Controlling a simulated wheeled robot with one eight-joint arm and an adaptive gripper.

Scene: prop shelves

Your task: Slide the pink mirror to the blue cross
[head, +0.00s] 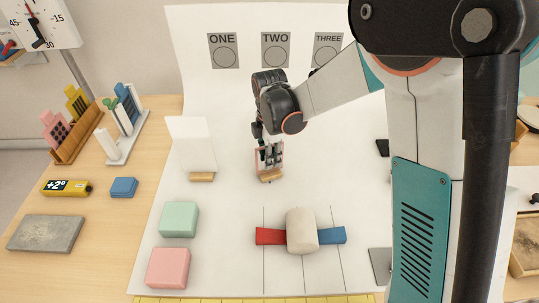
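A small upright panel with a thin pinkish edge, likely the pink mirror (281,159), stands on a wooden foot (271,176) near the middle of the white sheet. My gripper (269,158) points down right at this panel and covers much of it. Its fingers overlap the panel in the head view, so I cannot tell whether they are open, shut or touching it. I see no clear blue cross in this view; my arm hides part of the sheet on the right.
A white panel on a wooden foot (192,147) stands left of my gripper. Green (179,219) and pink (168,267) blocks lie front left. A cream roll (302,231) lies between red (270,236) and blue (332,235) pieces. Open sheet lies between.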

